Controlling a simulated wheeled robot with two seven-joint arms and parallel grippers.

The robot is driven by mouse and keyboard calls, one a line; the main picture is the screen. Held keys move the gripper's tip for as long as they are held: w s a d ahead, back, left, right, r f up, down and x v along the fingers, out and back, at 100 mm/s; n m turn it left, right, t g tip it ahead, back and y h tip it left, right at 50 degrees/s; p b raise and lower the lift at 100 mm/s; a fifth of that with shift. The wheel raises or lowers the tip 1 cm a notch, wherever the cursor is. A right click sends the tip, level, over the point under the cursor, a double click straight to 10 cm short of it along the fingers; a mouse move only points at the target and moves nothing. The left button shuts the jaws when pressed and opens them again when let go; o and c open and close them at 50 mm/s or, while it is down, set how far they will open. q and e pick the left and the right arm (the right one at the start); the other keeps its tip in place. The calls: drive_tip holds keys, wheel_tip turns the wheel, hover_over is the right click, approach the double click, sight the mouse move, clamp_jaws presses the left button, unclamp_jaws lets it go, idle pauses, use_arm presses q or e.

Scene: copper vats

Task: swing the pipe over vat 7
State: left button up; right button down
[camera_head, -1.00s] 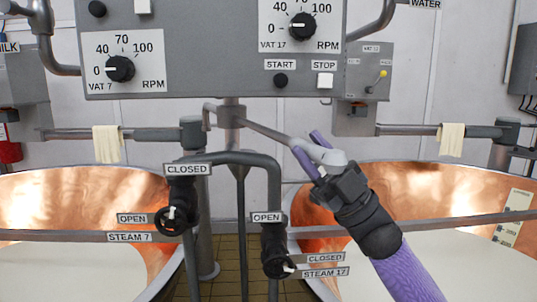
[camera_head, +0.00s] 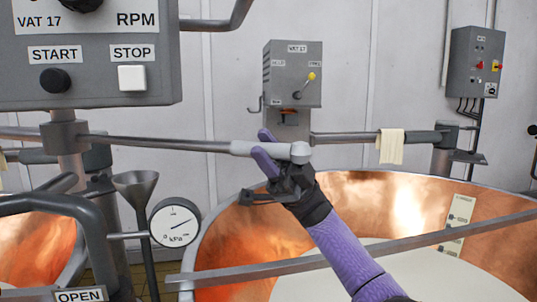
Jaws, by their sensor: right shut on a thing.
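The swing pipe (camera_head: 160,143) is a grey tube that runs right from an upright post (camera_head: 65,145), nearly level in the picture. My right gripper (camera_head: 266,148), with purple fingers, is shut on the pipe near that tip. Only a strip of the left-hand copper vat, vat 7 (camera_head: 30,243), shows at the lower left edge. My left gripper is not in view.
The right-hand vat (camera_head: 400,200) holds pale liquid, with a flat bar (camera_head: 350,255) across its front. A gauge (camera_head: 174,222), a funnel (camera_head: 136,183) and dark piping (camera_head: 50,205) stand near the post. The control panel (camera_head: 90,75) hangs above the pipe. A cloth (camera_head: 391,146) hangs on the back rail.

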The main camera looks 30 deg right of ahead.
drive_tip(key=shift+w+d+g, duration=0.15)
drive_tip(key=shift+d+g, duration=0.05)
drive_tip(key=shift+g, duration=0.1)
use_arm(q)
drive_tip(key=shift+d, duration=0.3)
use_arm(e)
drive_tip(key=shift+r, duration=0.1)
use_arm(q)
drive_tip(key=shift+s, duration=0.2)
use_arm(e)
drive_tip(key=shift+d+r, duration=0.1)
